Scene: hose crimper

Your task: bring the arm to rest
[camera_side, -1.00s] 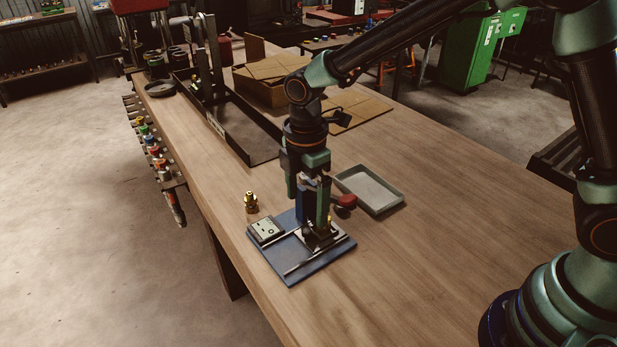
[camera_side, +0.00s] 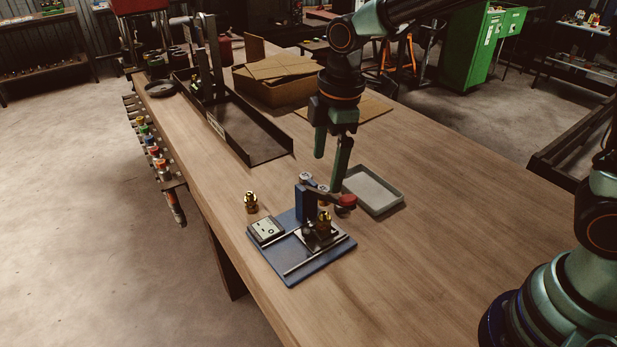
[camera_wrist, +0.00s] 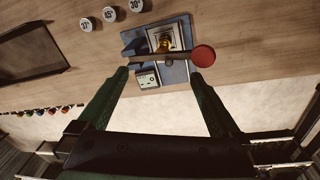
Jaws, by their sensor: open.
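My gripper (camera_side: 329,165) is open and empty, held in the air above and behind the blue crimper (camera_side: 306,205). In the wrist view its two green fingers (camera_wrist: 159,74) stand wide apart. The crimper has a blue base plate, a lever with a red knob (camera_side: 347,200) and a small display box (camera_side: 267,229). A brass fitting (camera_side: 324,220) sits on the crimper. In the wrist view the lever with its red knob (camera_wrist: 203,56) lies across the crimper, just beyond the fingertips.
A second brass fitting (camera_side: 251,203) stands left of the crimper. A shallow grey tray (camera_side: 398,204) lies behind it to the right. A long dark tray (camera_side: 262,160) and an open cardboard box (camera_side: 272,92) are farther back.

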